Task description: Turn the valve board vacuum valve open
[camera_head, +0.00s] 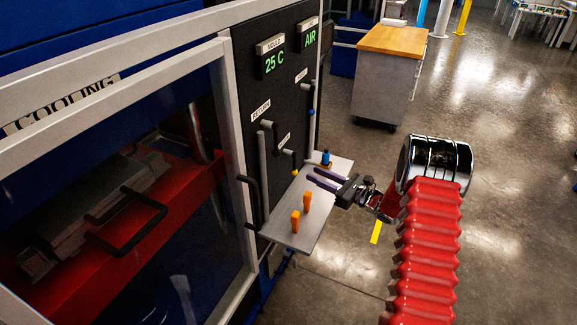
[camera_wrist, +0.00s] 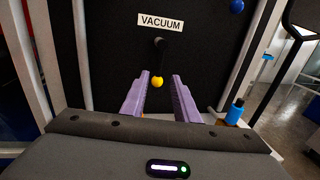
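The vacuum valve is a black lever with a yellow ball end (camera_wrist: 158,82), under a white VACUUM label (camera_wrist: 161,22) on the black valve board (camera_wrist: 112,45). The lever hangs roughly straight down in the wrist view. In the head view its yellow end (camera_head: 295,172) shows just left of my gripper (camera_head: 310,174). My gripper has two purple fingers and is open, facing the board. In the wrist view the yellow ball appears between the fingertips (camera_wrist: 160,76), seemingly just beyond them. I cannot tell whether they touch it. Nothing is held.
A grey shelf (camera_head: 281,233) juts out below the board. It carries two orange pieces (camera_head: 307,201) and a blue-topped item (camera_head: 326,157), which stands right of my fingers in the wrist view (camera_wrist: 234,111). A black RETURN handle is left. Open floor lies right.

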